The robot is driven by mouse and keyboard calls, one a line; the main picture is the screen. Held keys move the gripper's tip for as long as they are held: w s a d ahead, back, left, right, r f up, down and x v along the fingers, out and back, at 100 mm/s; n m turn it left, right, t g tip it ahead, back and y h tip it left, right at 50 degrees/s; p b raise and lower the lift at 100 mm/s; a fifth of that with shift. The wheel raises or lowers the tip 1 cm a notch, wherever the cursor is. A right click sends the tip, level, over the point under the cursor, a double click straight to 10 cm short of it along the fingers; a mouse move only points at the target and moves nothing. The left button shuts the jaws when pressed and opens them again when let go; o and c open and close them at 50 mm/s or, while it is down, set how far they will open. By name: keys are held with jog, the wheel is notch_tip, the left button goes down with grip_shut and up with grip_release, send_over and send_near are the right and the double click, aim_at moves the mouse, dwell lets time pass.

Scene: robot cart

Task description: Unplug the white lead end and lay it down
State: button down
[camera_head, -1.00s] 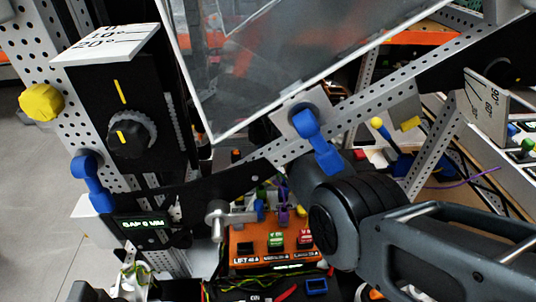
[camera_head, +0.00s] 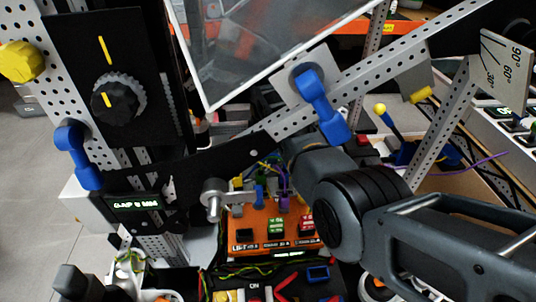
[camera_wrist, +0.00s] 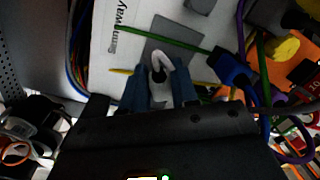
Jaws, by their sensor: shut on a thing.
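In the wrist view my gripper (camera_wrist: 160,92) has its two blue fingers closed around a white lead end (camera_wrist: 162,64). The lead end is in front of a dark grey square (camera_wrist: 186,47) on a white panel. I cannot tell whether it still sits in a socket. Its cord is not clearly visible. In the head view my arm reaches in from the right, and the fingers and the white lead end are hidden behind the perforated bar and the arm.
An orange socket box (camera_head: 262,236) with coloured plugs stands below the perforated bar (camera_head: 380,75). A blue plug (camera_wrist: 230,68), a green wire (camera_wrist: 165,35) and purple cords are close to my fingers. A blue lever (camera_head: 322,105) is on the bar.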

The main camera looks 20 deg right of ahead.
jog(key=shift+f+b, duration=0.55)
jog(key=shift+f, duration=0.25)
jog(key=c, duration=0.8)
grip_release()
jog(key=shift+r, duration=0.15)
jog(key=shift+r+p, duration=1.35)
jog(key=shift+r, duration=0.1)
jog(key=shift+w, duration=0.1)
jog(key=shift+w+a+r, duration=0.1)
jog(key=shift+r, duration=1.85)
jog(key=shift+w+a+r, duration=0.1)
jog(key=shift+r, duration=1.8)
